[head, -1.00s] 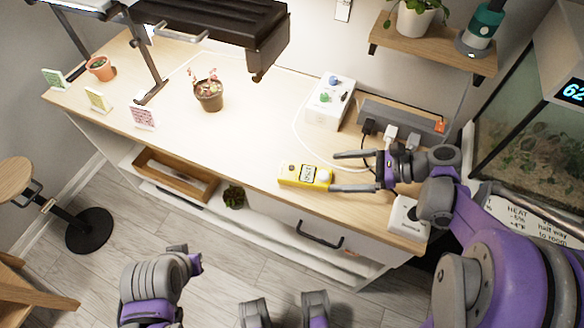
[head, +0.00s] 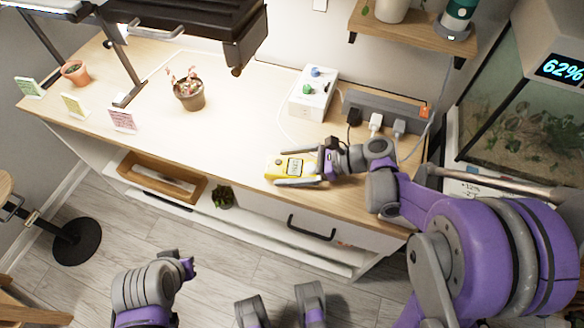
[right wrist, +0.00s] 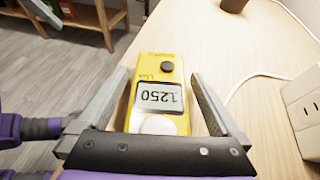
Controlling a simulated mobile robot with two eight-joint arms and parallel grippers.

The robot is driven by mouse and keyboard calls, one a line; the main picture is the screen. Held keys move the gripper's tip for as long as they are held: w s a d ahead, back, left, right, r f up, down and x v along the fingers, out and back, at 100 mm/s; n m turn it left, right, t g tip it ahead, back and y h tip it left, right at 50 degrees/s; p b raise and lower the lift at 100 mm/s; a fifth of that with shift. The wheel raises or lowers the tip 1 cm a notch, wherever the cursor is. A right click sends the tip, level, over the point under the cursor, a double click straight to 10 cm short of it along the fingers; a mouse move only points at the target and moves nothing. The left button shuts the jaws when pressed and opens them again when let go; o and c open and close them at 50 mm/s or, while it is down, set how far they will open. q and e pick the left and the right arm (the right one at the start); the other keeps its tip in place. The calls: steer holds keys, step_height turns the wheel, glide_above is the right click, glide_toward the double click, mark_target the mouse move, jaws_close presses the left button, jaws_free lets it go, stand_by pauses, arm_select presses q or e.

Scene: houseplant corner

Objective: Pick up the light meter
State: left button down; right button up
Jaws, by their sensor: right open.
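The light meter (head: 293,167) is yellow with a grey display and a white dome, and lies on the wooden worktop near its front edge. In the right wrist view the light meter (right wrist: 160,97) reads 1250 and has a dark round button. My right gripper (head: 282,168) is open, low over the worktop, with one finger on each side of the meter. In the right wrist view a narrow gap shows beside the meter near the right finger; contact on the left is unclear.
A white box with knobs (head: 314,95) and a power strip (head: 385,107) with plugs stand behind the meter. A potted plant (head: 188,92) stands to the left under a lamp. A glass tank (head: 520,130) is at the right. The worktop's middle is clear.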

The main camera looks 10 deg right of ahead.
steer(key=shift+c, duration=0.3)
steer(key=c, duration=1.3)
